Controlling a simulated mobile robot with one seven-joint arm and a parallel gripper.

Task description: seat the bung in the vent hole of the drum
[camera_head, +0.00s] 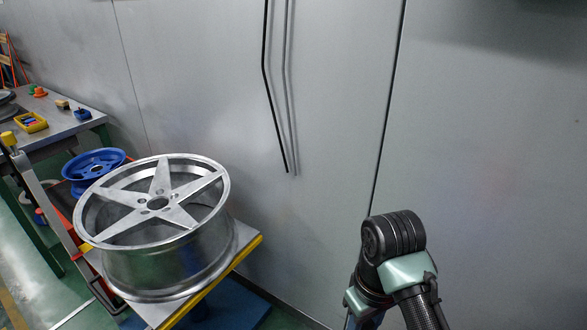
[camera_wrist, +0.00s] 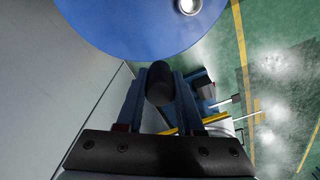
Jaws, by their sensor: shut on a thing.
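The bung (camera_wrist: 160,84) is a black, rounded plug in the wrist view. My gripper (camera_wrist: 160,77) is shut on it, with a finger on each side. The drum (camera_wrist: 135,28) shows as a large blue round top at the upper part of the wrist view, beyond the bung. The vent hole (camera_wrist: 188,5) appears as a bright metal ring at the top edge of that view, partly cut off. The bung is apart from the hole in the picture, below and left of it. The gap in depth is unclear. The head view shows neither drum nor gripper fingers.
A silver wheel (camera_head: 160,205) lies on a yellow-edged stand at left in the head view. A blue wheel (camera_head: 92,168) and a workbench (camera_head: 60,128) with small items stand behind it. A grey wall (camera_head: 320,90) runs close behind my arm. Green floor (camera_wrist: 275,60) shows at right.

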